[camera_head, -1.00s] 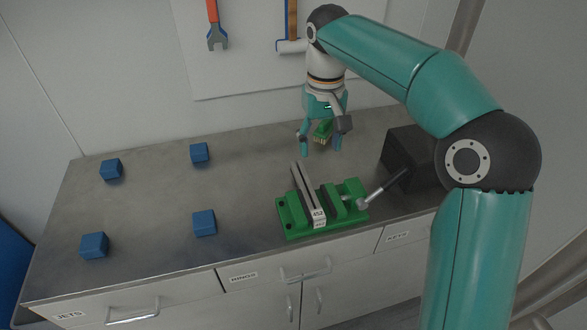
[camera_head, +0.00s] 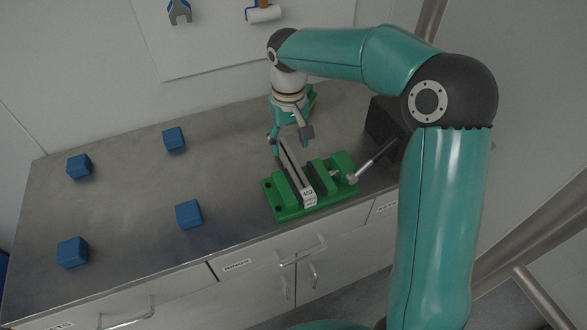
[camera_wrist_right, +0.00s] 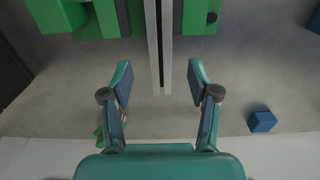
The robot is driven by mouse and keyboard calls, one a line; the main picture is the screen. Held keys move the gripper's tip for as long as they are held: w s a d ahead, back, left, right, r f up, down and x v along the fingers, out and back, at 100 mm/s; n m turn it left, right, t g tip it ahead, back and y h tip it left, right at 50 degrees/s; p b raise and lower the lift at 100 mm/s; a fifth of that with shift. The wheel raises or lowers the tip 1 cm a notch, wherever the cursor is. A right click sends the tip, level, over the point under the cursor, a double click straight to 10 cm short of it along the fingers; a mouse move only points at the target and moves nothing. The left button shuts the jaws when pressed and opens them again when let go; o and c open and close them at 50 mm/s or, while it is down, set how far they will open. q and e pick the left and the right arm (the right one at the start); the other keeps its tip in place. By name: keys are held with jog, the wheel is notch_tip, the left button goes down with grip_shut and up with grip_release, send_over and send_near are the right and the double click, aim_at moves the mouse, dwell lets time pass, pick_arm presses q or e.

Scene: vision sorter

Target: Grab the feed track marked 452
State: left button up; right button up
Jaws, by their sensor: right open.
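The feed track (camera_head: 299,178) is a long grey bar with a white 452 label on its near end. It is held between the jaws of a green vise (camera_head: 341,163) on the bench. My right gripper (camera_head: 291,142) is open and empty at the far end of the track. In the right wrist view, the track (camera_wrist_right: 158,45) points down between the two spread fingers of the right gripper (camera_wrist_right: 159,85), with a gap on each side. The vise (camera_wrist_right: 55,14) shows at the top of that view. My left gripper is not in view.
Several blue blocks (camera_head: 189,214) stand on the left of the metal bench (camera_head: 120,215). A black box (camera_head: 384,122) is right of the vise, near its handle (camera_head: 372,162). A green part (camera_head: 312,96) is partly hidden behind the gripper. Tools hang on the wall board (camera_head: 205,45).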

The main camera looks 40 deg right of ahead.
aim_at(290, 160)
jog(key=shift+s+f+p, duration=0.15)
jog(key=shift+f+p, duration=0.35)
jog(key=shift+f, duration=2.4)
jog(key=shift+c, duration=0.3)
grip_shut()
jog(key=shift+r, duration=0.1)
